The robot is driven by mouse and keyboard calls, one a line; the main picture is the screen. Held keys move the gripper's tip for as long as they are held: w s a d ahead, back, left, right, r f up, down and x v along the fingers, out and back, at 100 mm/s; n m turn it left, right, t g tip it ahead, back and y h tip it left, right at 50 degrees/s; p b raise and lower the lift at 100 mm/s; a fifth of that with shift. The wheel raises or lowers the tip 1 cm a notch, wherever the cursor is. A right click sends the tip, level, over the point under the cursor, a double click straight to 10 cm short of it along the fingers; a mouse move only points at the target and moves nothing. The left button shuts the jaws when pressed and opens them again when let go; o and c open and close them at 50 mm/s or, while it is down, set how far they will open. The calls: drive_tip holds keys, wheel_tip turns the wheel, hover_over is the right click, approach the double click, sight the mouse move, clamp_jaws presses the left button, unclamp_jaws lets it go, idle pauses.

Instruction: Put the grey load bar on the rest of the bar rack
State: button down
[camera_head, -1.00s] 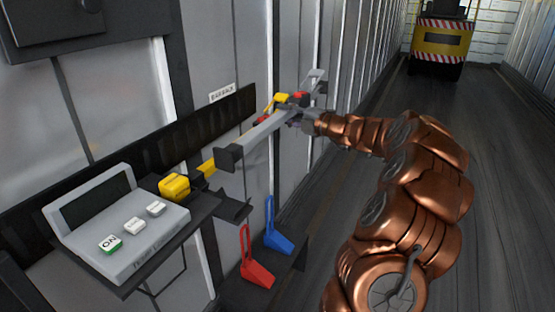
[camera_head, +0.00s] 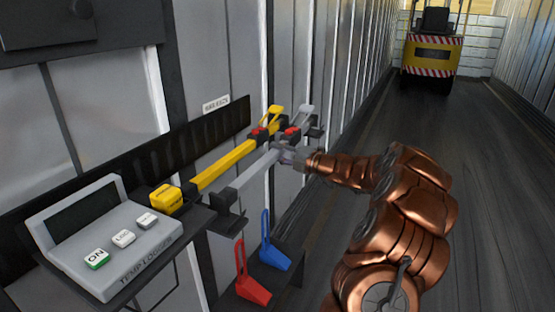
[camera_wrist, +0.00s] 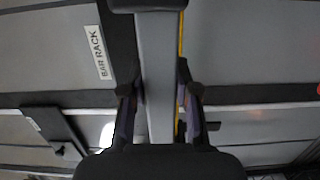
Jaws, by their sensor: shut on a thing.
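The grey load bar (camera_head: 250,172) runs from near front to far back in the head view, roughly parallel to the yellow bar and to its right. My gripper (camera_head: 287,155) is shut on it toward its far half. In the wrist view the grey bar (camera_wrist: 158,80) passes between my two fingers (camera_wrist: 158,105). The bar's dark near end sits close above the near dark bracket (camera_head: 230,222) of the bar rack. Its far end is near the far bracket (camera_head: 316,131). I cannot tell whether the bar touches either bracket.
A yellow bar (camera_head: 225,165) lies on the rack to the left. The temp logger (camera_head: 105,240) stands front left. Red (camera_head: 250,285) and blue (camera_head: 272,255) wedge-shaped pieces sit on a low shelf below. A yellow forklift (camera_head: 432,55) stands far back; the floor at right is clear.

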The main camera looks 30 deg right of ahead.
drive_tip(key=shift+f, duration=0.8)
drive_tip(key=shift+f, duration=0.1)
drive_tip(key=c, duration=0.9)
unclamp_jaws()
drive_tip(key=shift+f, duration=0.15)
drive_tip(key=shift+o, duration=0.2)
drive_tip(key=shift+s, duration=0.1)
drive_tip(key=v, duration=1.2)
drive_tip(key=shift+p, duration=0.3)
